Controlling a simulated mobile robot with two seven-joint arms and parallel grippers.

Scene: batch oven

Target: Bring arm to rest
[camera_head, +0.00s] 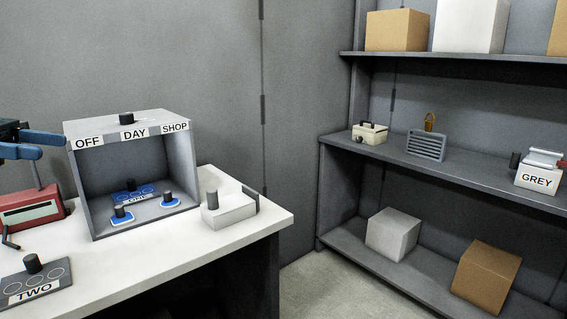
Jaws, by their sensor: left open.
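My left gripper (54,146) is at the left edge, its blue fingers apart with nothing between them. It is in the air above the bench, left of the open grey oven box (86,194). The rest of my left arm is mostly cut off by the picture edge. My right gripper does not show. The oven box bears the labels OFF, DAY and SHOP, with a black knob (126,118) on top. Inside it are a plate marked ONE (147,197) and two blue-based pieces with dark pegs (121,213) (168,198).
A red device (32,211) and a plate marked TWO (56,279) are on the white bench (190,258). A white block with a grey peg (229,210) stands right of the oven. Shelves (470,180) at right hold boxes, a grey vented item (426,146) and a GREY-labelled box (538,180).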

